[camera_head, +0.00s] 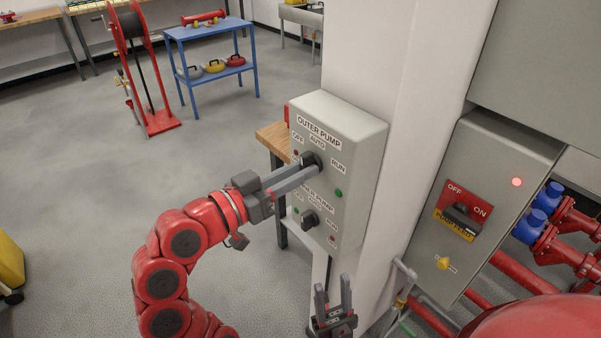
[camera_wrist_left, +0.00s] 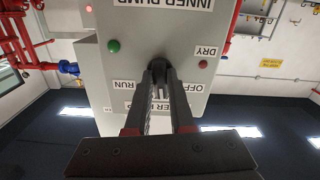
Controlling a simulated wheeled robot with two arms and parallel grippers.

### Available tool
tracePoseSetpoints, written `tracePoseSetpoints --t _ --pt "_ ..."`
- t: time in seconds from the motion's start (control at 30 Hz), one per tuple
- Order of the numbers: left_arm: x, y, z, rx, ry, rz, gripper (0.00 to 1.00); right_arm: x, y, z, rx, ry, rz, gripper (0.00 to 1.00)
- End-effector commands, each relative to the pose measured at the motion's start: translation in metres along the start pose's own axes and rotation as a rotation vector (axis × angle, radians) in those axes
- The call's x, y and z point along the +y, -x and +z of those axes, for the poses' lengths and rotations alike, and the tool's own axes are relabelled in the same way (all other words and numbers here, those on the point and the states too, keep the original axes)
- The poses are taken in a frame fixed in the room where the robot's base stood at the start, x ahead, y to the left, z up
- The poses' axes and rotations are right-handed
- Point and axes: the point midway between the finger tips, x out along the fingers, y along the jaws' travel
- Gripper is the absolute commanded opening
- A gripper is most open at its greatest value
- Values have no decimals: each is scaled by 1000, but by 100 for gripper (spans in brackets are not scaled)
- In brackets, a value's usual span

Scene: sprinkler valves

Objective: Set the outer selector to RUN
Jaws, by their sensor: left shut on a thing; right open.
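The grey pump box (camera_head: 355,150) is on the white column, with the OUTER PUMP panel above and the inner panel below. The black outer selector knob (camera_head: 311,160) sits among the OFF, AUTO and RUN labels. My left gripper (camera_head: 313,171) is shut on it. In the left wrist view, which is upside down, both fingers close on the knob (camera_wrist_left: 159,65), and RUN and OFF show either side. The fingers hide much of the knob, so I cannot tell its pointing direction. My right gripper (camera_head: 333,295) is open and empty, below the box.
The black inner selector (camera_head: 309,219) is just below my left gripper. A grey cabinet (camera_head: 470,205) with a red OFF/ON switch plate and a lit red lamp stands at the right. Red pipes (camera_head: 560,250) run beside it. The floor to the left is open.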

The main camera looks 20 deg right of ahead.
Motion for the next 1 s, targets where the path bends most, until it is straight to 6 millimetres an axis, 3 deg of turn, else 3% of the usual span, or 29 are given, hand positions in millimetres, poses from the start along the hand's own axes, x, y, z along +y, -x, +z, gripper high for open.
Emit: tracePoseSetpoints --t 0.37,1.0 --pt "-1 0 3 -4 -9 0 0 0 4 1 0 0 0 44" --pt "-1 0 4 -1 -169 0 0 -2 46 8 0 0 0 44"
